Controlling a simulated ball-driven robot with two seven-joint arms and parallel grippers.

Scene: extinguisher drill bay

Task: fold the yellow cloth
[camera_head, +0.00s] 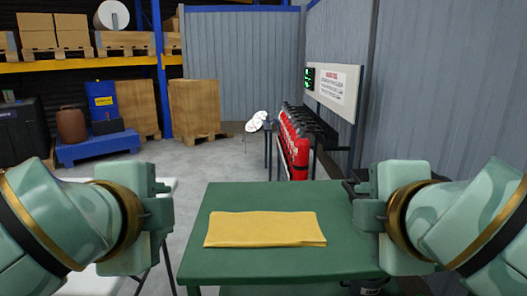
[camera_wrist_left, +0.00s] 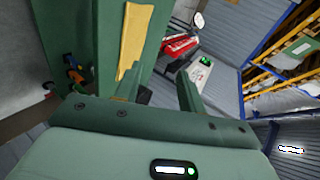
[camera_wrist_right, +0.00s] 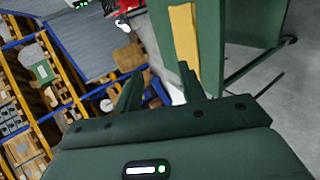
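The yellow cloth (camera_head: 265,228) lies flat as a wide rectangle on the green table (camera_head: 285,265). Its front and right edges look layered, but I cannot tell how many layers there are. The cloth also shows in the left wrist view (camera_wrist_left: 133,38) and the right wrist view (camera_wrist_right: 184,38). My left gripper (camera_head: 163,210) is left of the table and apart from the cloth. Its fingers stand apart and empty in the left wrist view (camera_wrist_left: 160,92). My right gripper (camera_head: 361,210) is at the table's right side, also apart from the cloth. Its fingers stand apart and empty in the right wrist view (camera_wrist_right: 160,90).
Red extinguishers (camera_head: 297,150) stand in a row behind the table, beneath a sign board (camera_head: 333,84). A white surface (camera_head: 105,284) is at the left, below my left arm. Shelving with boxes (camera_head: 55,35) stands at the back left. The tabletop around the cloth is clear.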

